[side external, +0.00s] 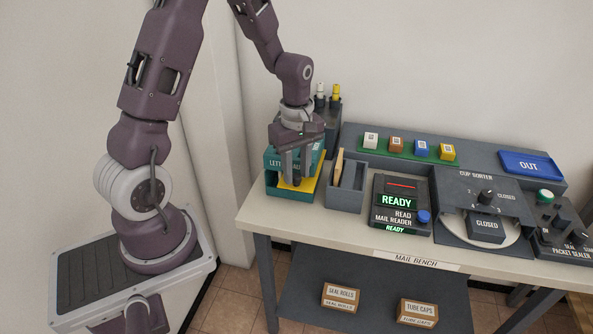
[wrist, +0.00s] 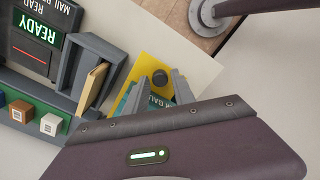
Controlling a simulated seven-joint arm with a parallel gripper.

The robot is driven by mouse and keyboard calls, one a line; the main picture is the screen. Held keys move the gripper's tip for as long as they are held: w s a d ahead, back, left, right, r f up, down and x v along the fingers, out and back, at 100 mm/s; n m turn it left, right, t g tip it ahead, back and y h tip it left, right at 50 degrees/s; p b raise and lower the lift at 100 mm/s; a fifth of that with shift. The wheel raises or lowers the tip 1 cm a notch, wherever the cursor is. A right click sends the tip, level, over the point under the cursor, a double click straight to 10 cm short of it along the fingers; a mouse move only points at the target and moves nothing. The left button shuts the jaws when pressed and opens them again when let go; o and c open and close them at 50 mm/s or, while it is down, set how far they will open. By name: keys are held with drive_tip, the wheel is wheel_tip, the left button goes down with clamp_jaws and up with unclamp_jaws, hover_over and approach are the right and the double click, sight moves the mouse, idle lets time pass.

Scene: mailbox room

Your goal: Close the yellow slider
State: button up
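The yellow slider (side external: 314,172) is a flat yellow plate on a teal box (side external: 289,194) at the left end of the bench. In the side view the plate sticks out past the box's right side. In the wrist view the yellow slider (wrist: 153,64) carries a round dark knob (wrist: 160,78). My gripper (side external: 296,182) points down over the box, its fingers low at the slider. In the wrist view my gripper (wrist: 158,72) has its fingers apart, one on either side of the knob. Whether a finger touches the knob I cannot tell. The box's lettering is partly hidden by my fingers.
A grey bin (side external: 346,193) holding a tan envelope stands just right of the box. The mail reader (side external: 402,203) is beyond it. A dark holder (side external: 331,125) with bottles stands behind. The bench's front left strip (side external: 285,220) is clear.

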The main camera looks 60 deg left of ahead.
drive_tip(key=shift+f, duration=0.25)
clamp_jaws()
idle(1.3)
